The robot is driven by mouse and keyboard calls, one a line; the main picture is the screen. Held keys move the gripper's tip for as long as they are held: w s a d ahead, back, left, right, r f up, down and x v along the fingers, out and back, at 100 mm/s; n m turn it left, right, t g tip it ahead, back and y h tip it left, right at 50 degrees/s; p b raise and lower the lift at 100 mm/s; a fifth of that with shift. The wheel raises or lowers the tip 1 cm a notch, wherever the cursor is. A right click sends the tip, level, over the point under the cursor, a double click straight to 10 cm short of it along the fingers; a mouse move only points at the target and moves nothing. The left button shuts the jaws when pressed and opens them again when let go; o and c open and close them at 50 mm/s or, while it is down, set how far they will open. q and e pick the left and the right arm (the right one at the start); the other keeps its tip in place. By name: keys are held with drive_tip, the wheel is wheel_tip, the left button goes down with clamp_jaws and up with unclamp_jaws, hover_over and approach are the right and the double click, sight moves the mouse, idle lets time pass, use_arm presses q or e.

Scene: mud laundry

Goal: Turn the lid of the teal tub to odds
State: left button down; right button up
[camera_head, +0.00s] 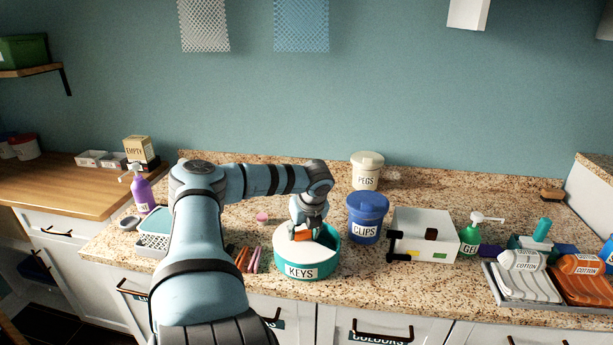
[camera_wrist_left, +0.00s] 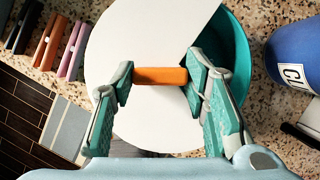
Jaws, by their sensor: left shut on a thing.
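The teal tub (camera_head: 334,262) stands on the granite counter with a label reading KEYS on its front. Its white lid (camera_head: 286,252) has a wedge-shaped gap, which shows the teal inside at the right and back right. An orange grip bar (camera_wrist_left: 160,76) lies across the middle of the lid. My left gripper (camera_head: 305,233) reaches down from above and is shut on the orange bar, with one finger at each end of it in the left wrist view. The word odds is not visible on the tub from here. My right gripper is not in view.
A blue CLIPS tub (camera_head: 367,220) stands close at the right, with a cream PEGS tub (camera_head: 366,172) behind it. A white box (camera_head: 424,232) stands further right. Several coloured pegs (camera_head: 247,260) lie just left of the teal tub.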

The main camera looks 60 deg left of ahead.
use_arm(q)
drive_tip(key=shift+d+f, duration=0.1)
drive_tip(key=c, duration=0.9)
unclamp_jaws()
